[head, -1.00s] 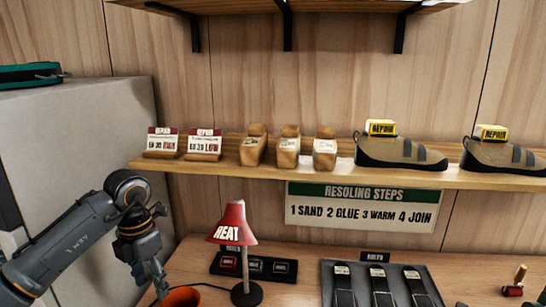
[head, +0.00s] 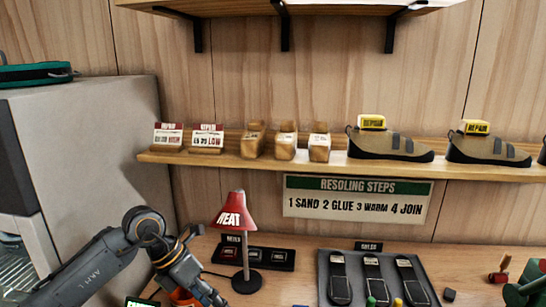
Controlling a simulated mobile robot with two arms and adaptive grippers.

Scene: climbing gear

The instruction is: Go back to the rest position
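My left arm comes in from the lower left. My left gripper (head: 207,293) points down and to the right at the bottom edge, close to an orange cup-like thing (head: 184,297) that it partly covers. Its fingertips are small and dark, and I cannot tell whether they are open or shut, or whether they touch the orange thing. My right gripper is not in view.
A red HEAT lamp (head: 231,211) stands right of my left gripper, with a black tray (head: 270,259) behind it. A dark tray (head: 428,266) holds several soles. A shelf (head: 350,172) with shoes and wooden blocks runs above. A grey cabinet (head: 95,150) stands left.

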